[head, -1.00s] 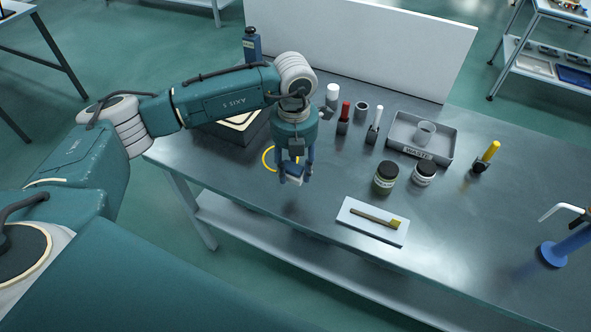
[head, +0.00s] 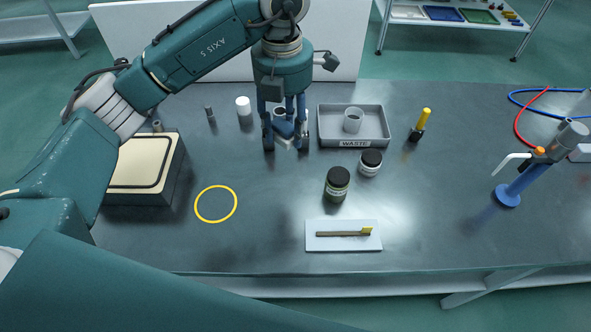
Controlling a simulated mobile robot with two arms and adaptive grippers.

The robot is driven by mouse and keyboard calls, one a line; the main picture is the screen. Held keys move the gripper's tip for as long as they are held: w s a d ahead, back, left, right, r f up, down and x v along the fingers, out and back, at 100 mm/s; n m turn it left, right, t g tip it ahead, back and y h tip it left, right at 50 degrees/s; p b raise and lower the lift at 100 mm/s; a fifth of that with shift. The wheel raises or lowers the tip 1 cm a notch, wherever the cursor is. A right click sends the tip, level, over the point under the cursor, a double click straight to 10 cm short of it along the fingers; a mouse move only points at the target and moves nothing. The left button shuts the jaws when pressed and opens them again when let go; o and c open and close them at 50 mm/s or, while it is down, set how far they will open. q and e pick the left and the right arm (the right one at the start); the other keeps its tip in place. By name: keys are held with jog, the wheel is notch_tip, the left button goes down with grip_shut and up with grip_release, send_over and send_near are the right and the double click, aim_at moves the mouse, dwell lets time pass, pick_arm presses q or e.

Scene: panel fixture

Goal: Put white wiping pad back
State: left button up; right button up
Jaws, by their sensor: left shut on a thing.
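My left gripper (head: 285,139) is shut on a small white object, which looks like the white wiping pad (head: 284,143). Only a pale bit of it shows between the fingers. The gripper points down over the back middle of the table, left of the grey waste tray (head: 382,141). I cannot tell whether the pad touches the table. The yellow ring (head: 216,220) on the tabletop is empty, left and in front of the gripper. My right gripper is not in view.
Two dark-lidded jars (head: 337,185) stand right of the gripper. A brush lies on a white plate (head: 318,243) in front. A yellow-handled tool (head: 423,122) and a blue stand (head: 515,188) are at the right. A pale-topped box (head: 145,190) is at the left.

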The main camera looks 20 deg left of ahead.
pick_arm(q)
jog(key=shift+d+f+m, duration=0.3)
jog(key=shift+d+f, duration=0.05)
jog(key=shift+f, duration=0.4)
notch_tip(320, 180, down, 6)
jog(key=p, duration=0.2)
send_near(291, 189)
jog(key=shift+f+p, duration=0.55)
jog(key=shift+f, duration=0.5)
notch_tip(291, 189, down, 3)
jog(key=shift+d+f+p, duration=0.1)
jog(key=shift+f+p, duration=0.15)
jog(key=shift+p, duration=0.2)
jog(key=shift+f, duration=0.3)
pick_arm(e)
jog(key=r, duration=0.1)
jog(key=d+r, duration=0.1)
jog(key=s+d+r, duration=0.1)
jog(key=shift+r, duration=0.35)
